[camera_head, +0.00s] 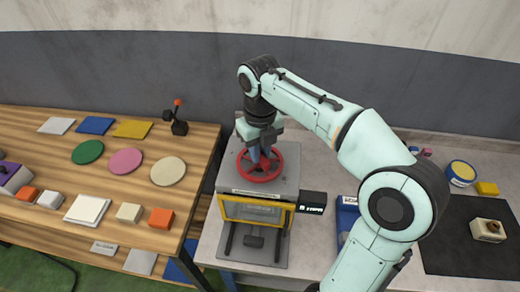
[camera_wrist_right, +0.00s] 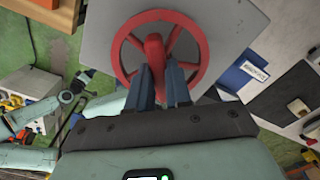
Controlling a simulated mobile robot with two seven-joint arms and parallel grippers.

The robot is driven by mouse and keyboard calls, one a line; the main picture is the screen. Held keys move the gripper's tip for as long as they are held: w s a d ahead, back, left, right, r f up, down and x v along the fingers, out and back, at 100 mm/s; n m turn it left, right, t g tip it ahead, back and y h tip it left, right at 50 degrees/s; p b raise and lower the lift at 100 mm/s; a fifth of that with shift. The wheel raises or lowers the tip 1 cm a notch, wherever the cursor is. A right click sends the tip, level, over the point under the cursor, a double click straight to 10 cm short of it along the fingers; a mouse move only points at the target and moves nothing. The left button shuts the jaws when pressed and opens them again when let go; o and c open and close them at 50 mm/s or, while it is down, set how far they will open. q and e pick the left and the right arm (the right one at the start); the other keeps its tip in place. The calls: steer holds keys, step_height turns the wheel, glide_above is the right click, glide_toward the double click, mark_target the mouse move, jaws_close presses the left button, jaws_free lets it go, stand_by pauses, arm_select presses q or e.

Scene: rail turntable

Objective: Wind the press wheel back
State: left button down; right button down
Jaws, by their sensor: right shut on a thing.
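The red press wheel (camera_head: 265,180) lies flat on top of the grey press (camera_head: 291,182), which has a yellow-edged front frame (camera_head: 226,210). My right gripper (camera_head: 261,154) comes down onto the wheel from above. In the right wrist view the wheel (camera_wrist_right: 160,14) shows as a ring with spokes, and its raised red handle (camera_wrist_right: 154,48) stands at my right fingertips (camera_wrist_right: 160,68). The gripper is shut on this handle; the fingers hide part of the wheel. A pale green arm of mine (camera_wrist_right: 38,112) shows at lower left there; its gripper's jaws are too small to read.
A wooden table (camera_head: 45,150) at left holds coloured discs, squares and blocks, and a dark stand with a red tip (camera_head: 178,122). A black label block (camera_head: 312,202) is beside the press. A blue item (camera_head: 346,215) and a dark mat (camera_head: 460,255) lie right.

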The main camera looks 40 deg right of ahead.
steer(key=c, duration=1)
jaws_free()
steer(key=shift+c, duration=0.2)
step_height(320, 180, up, 13)
steer(key=shift+r, duration=0.2)
